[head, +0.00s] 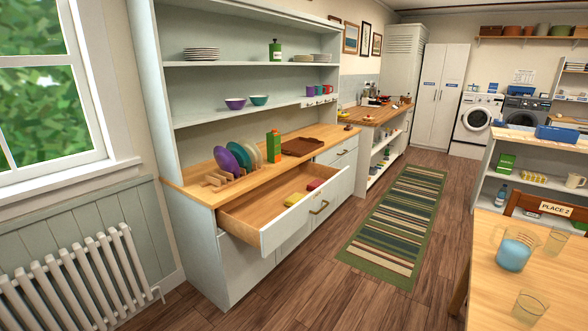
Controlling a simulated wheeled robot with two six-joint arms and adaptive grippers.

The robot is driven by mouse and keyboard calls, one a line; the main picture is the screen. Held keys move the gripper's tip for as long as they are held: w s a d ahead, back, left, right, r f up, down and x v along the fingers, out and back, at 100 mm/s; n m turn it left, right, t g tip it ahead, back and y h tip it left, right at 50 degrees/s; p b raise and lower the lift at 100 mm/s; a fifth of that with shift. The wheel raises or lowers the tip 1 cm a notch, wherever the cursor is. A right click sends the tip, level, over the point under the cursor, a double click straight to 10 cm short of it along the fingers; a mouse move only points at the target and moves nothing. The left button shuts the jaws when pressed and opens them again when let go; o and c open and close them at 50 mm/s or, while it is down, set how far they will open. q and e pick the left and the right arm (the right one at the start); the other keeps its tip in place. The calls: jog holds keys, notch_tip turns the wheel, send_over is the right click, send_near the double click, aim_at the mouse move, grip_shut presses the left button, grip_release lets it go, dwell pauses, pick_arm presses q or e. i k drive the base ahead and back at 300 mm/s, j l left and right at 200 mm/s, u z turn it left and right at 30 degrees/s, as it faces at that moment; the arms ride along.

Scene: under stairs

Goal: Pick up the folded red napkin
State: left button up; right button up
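A small red folded cloth (314,185), which looks like the folded red napkin, lies inside the open drawer (250,238) of the pale dresser. It is near the drawer's right end, close to the front panel. A yellow folded cloth (294,199) lies just left of it in the same drawer. Neither of my grippers is in the head view.
On the dresser's wooden counter (197,190) stand a rack of plates (228,160), a green carton (273,146) and a brown tray (302,147). A striped rug (395,225) lies on open floor. A table (545,290) with a jug (515,250) is at right.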

aim_at(314, 185)
jog(key=i+l+z, duration=0.3)
jog(key=i, duration=0.25)
jog(key=i+z, duration=0.25)
jog(key=i, duration=0.3)
jog(key=i+j+z, duration=0.1)
jog(key=i+z, duration=0.2)
jog(key=i, duration=0.3)
jog(key=i+j+z, duration=0.15)
jog(key=i+z, duration=0.15)
jog(key=i, duration=0.25)
jog(key=i+j+z, duration=0.3)
jog(key=i, duration=0.25)
